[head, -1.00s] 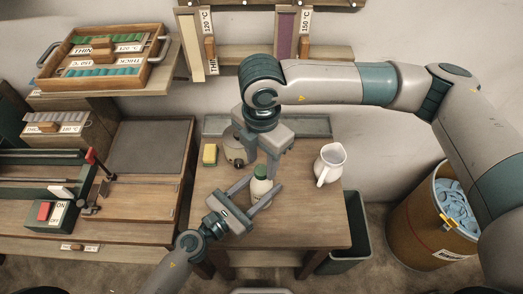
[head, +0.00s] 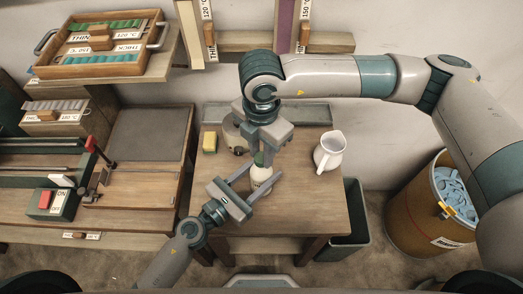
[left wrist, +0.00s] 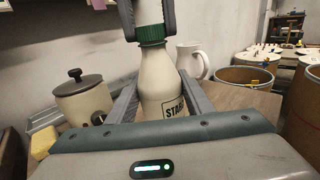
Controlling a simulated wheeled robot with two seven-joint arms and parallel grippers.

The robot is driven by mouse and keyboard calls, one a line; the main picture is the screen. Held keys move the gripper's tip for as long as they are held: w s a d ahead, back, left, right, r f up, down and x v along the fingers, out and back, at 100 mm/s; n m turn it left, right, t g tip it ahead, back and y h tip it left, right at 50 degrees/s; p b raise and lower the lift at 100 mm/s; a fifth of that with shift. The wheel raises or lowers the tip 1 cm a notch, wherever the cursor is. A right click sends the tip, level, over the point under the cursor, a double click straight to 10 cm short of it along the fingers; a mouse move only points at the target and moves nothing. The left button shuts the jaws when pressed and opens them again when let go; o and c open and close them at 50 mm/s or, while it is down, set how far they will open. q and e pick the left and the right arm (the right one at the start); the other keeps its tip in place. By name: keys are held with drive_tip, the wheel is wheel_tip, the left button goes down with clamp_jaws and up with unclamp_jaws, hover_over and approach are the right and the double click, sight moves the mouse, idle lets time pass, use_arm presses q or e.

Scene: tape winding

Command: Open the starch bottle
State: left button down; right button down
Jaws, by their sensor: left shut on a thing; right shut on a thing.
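The starch bottle (head: 261,177) is white with a green cap (head: 259,158) and stands upright on the small wooden table (head: 315,215). In the left wrist view the bottle (left wrist: 158,82) shows its label. My left gripper (head: 257,182) is shut on the bottle's body, coming from the front left. My right gripper (head: 264,158) points down from above and is shut on the green cap, which also shows in the left wrist view (left wrist: 151,34). The cap is still on the bottle's neck.
A white jug (head: 329,153) stands right of the bottle. A lidded pot (head: 232,134) and a yellow sponge (head: 210,142) are behind left. A dark bin (head: 347,235) stands beside the table. The table's front is clear.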

drive_tip(key=n, duration=1.4)
drive_tip(key=shift+n, duration=0.3)
drive_tip(key=n, duration=0.7)
drive_tip(key=shift+r, duration=0.1)
drive_tip(key=n, duration=0.7)
drive_tip(key=shift+n, duration=0.3)
drive_tip(key=n, duration=1.8)
drive_tip(key=shift+n, duration=0.3)
drive_tip(key=n, duration=0.6)
